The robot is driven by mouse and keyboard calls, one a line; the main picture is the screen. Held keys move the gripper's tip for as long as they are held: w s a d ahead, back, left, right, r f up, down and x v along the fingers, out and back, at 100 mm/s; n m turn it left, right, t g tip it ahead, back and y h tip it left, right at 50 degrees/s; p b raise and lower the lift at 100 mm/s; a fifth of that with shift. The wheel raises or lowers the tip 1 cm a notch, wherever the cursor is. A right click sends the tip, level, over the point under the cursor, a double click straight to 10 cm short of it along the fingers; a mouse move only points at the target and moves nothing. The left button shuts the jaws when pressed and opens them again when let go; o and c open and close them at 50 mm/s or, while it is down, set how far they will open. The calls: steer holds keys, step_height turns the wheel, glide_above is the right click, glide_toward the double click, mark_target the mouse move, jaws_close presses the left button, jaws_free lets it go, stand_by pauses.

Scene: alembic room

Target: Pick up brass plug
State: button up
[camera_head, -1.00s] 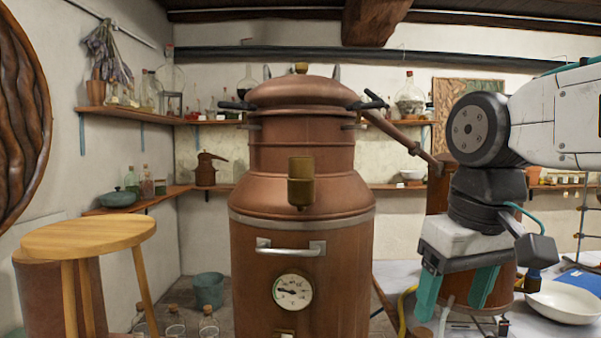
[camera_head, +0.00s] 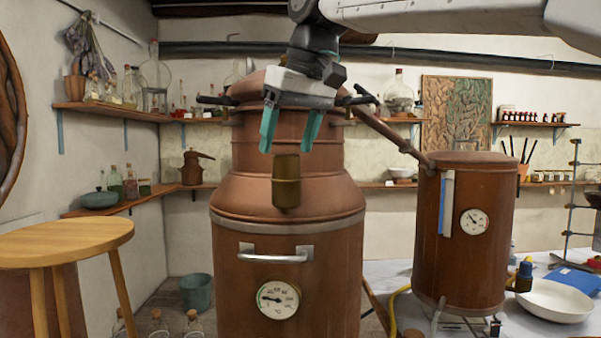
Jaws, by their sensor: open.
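The brass plug (camera_head: 286,183) is a dull, short brass cylinder, upright on the front of the copper still's (camera_head: 285,255) shoulder. My gripper (camera_head: 287,149) points down with its two teal fingers apart and nothing between them. In the picture the fingertips are just above the plug's top, one to either side. I cannot tell the depth between them. My gripper hides part of the still's lid.
A metal handle (camera_head: 275,252) and a dial (camera_head: 278,299) are on the still's front. A copper pipe (camera_head: 390,132) runs right to a smaller copper vessel (camera_head: 465,235). A wooden stool (camera_head: 70,240) stands at left, a white bowl (camera_head: 555,301) at right.

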mark_target(285, 157)
steer(key=x, duration=0.4)
steer(key=shift+w+d+f, duration=0.1)
steer(key=c, duration=1.1)
steer(key=shift+c, duration=0.2)
step_height(285, 157, up, 10)
steer(key=shift+r, duration=0.1)
